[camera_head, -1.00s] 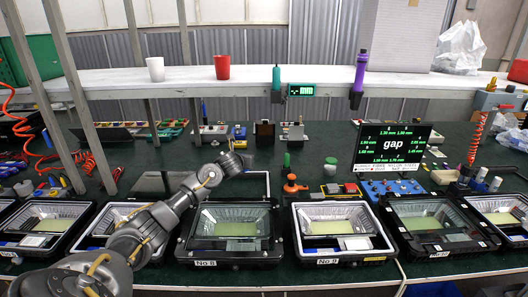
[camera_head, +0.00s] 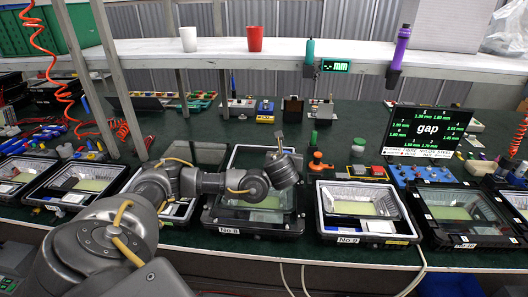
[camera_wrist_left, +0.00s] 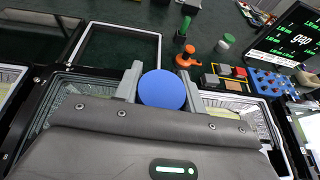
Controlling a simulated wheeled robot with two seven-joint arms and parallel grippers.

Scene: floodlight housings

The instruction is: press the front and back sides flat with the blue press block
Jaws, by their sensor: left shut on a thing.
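The blue press block (camera_wrist_left: 163,89) shows in the left wrist view as a round blue face between the two fingers of my left gripper (camera_wrist_left: 161,86). The gripper is shut on it. In the head view my left gripper (camera_head: 283,150) is over the back part of the black floodlight housing marked No 8 (camera_head: 250,226). The housing's reflector lies under the gripper in the wrist view. I cannot tell whether the block touches it. My right gripper is not in view.
A white-rimmed housing No 9 (camera_head: 360,238) stands to the right, with a black housing (camera_head: 462,238) beyond it. A black screen (camera_head: 428,130) reading "gap" stands behind. An orange-handled tool (camera_head: 318,162) and a red-and-black switch box (camera_head: 368,172) stand behind the housings.

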